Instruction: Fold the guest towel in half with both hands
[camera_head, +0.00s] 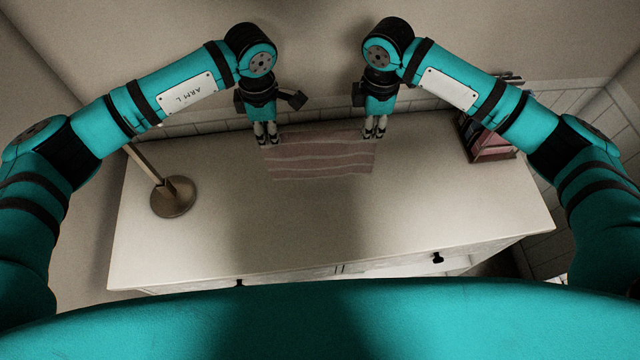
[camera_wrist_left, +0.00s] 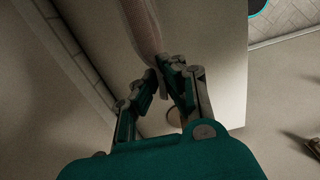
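The guest towel (camera_head: 320,160) is pale pink with lighter stripes. It lies near the back edge of the white cabinet top, between my two grippers. My left gripper (camera_head: 265,134) is at its far left corner. In the left wrist view the fingers (camera_wrist_left: 162,85) are close together, with the towel's edge (camera_wrist_left: 142,28) running down between them, so it is shut on the towel. My right gripper (camera_head: 375,129) is at the far right corner, its fingers spaced like the left ones and pinching the towel there. The cloth inside the right fingertips is too small to see clearly.
A brown stand with a round base (camera_head: 172,197) is on the left of the cabinet top (camera_head: 420,205). A dark red box-like holder (camera_head: 490,145) stands at the back right. The wall is close behind the grippers. The front of the top is clear.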

